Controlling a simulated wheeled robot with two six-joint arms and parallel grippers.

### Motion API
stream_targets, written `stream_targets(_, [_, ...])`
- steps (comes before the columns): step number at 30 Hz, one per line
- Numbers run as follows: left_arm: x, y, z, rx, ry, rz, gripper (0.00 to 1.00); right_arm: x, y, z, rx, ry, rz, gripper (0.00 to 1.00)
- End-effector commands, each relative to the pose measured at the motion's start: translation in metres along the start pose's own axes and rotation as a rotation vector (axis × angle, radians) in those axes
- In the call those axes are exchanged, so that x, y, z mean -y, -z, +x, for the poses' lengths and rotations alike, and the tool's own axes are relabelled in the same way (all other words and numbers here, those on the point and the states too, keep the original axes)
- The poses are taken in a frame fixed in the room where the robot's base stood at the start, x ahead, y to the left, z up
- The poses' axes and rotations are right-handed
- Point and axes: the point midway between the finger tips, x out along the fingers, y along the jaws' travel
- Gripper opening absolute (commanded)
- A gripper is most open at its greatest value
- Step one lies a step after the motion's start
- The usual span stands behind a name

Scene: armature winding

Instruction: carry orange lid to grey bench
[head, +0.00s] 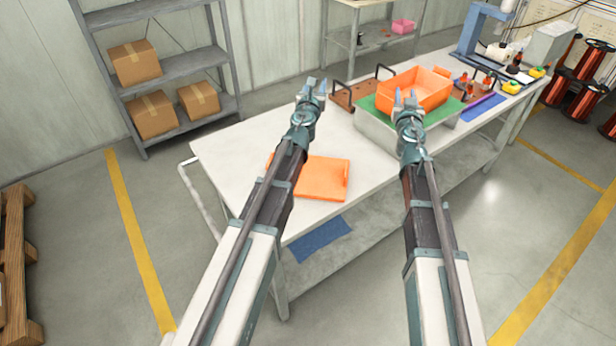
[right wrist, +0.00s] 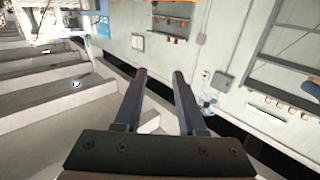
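The flat orange lid (head: 322,178) lies on the near pale grey-white workbench (head: 232,150), its left part hidden behind my left arm. My left gripper (head: 316,86) is raised beyond the lid, away from it; its fingertips look slightly apart, with nothing between them. My right gripper (head: 405,98) is raised in front of the orange bin; in the right wrist view its two fingers (right wrist: 159,75) stand apart and empty. Another grey bench (head: 372,6) stands at the back against the wall. I cannot tell which bench the task names.
An orange bin (head: 425,90) stands on a green-topped box (head: 375,122) on the near workbench. A grey shelf (head: 185,62) with cardboard boxes stands at the left.

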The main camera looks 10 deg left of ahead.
Motion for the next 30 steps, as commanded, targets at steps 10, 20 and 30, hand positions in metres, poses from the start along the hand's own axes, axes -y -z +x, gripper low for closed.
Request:
stream_targets(10, [0.0, 0.0, 0.0, 0.0, 0.0, 0.0, 0.4, -0.001, 0.0, -0.069, 0.001, 0.001, 0.001, 0.4])
stream_targets(20, [0.0, 0.0, 0.0, 0.0, 0.0, 0.0, 0.4, -0.001, 0.0, -0.107, 0.002, 0.0, 0.001, 0.4])
stream_targets(30, [0.0, 0.0, 0.0, 0.0, 0.0, 0.0, 0.4, -0.001, 0.0, -0.106, 0.002, 0.0, 0.001, 0.4])
